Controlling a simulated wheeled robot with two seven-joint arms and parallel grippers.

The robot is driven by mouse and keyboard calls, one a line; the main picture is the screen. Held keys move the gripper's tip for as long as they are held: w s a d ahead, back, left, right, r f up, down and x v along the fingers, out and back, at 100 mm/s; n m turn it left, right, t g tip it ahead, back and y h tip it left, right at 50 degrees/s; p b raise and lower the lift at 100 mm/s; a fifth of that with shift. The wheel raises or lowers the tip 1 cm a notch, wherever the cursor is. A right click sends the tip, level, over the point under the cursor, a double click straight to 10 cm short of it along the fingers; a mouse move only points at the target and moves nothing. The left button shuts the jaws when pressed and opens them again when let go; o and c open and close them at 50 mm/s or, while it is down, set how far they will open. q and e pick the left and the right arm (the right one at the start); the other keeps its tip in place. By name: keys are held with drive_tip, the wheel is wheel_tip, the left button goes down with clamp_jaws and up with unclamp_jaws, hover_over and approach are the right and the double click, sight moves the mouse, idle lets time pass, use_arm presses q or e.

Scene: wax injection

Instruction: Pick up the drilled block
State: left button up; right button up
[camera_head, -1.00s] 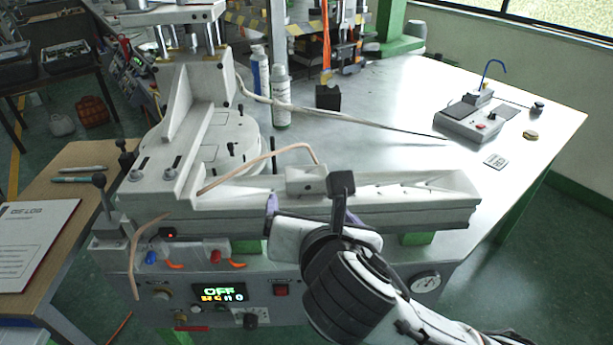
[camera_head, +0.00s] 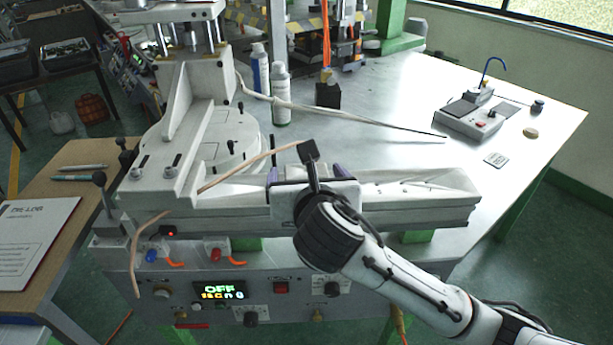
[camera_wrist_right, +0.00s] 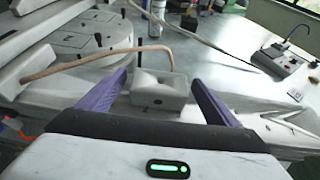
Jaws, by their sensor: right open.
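The drilled block (camera_wrist_right: 160,92) is a pale grey block with a dished top and a small dark hole in its front face. In the right wrist view it sits on the white rail, between and just beyond the purple fingers. My right gripper (camera_head: 303,174) is open over the rail, with one finger on each side of the block. I cannot tell whether the fingers touch it. My left gripper is not in view.
A tan hose (camera_head: 240,170) arcs to just behind the block. The long white rail (camera_head: 420,190) runs along the machine front. A white clamp arm (camera_head: 190,140) stands at left. Bottles (camera_head: 281,95), a black block (camera_head: 327,95) and a grey control box (camera_head: 470,118) stand behind; the right tabletop is mostly clear.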

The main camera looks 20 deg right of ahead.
drive_tip(key=shift+w, duration=0.25)
drive_tip(key=c, duration=1.3)
drive_tip(key=shift+c, duration=0.5)
